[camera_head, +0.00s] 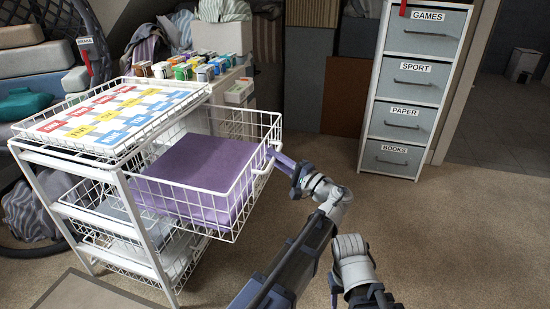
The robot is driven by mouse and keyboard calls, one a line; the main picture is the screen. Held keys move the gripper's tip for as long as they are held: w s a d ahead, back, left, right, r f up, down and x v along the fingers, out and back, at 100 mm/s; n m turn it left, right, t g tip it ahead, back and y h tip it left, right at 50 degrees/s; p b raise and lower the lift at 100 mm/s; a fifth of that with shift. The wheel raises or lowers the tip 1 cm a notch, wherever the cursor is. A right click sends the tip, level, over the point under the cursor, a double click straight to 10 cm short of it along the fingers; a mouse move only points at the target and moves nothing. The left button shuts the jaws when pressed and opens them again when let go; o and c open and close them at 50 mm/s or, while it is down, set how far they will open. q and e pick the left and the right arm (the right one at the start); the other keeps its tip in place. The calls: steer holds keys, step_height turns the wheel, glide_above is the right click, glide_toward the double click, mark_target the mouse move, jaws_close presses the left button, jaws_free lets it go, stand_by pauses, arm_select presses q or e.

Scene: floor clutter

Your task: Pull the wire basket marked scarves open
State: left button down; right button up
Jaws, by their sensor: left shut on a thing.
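A white wire basket (245,200) holding a purple folded block (200,167) sticks out far to the right from the upper level of a white wire rack (150,225). My left gripper (272,160) is at the basket's front, shut on its white handle (262,168). Its fingertips are partly hidden at the handle. No scarves marking can be read on the basket from here. My right gripper is not in view.
A shallow tray (110,150) with coloured labels tops the rack; a lower wire basket (130,245) sits beneath. Small boxes (195,68) stand behind. A drawer cabinet (405,115) marked games, sport, paper and books stands back right. Carpet (440,245) at right is clear.

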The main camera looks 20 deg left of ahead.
arm_select(q)
steer(key=shift+d, duration=0.3)
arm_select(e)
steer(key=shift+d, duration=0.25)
arm_select(q)
steer(key=c, duration=0.9)
jaws_free()
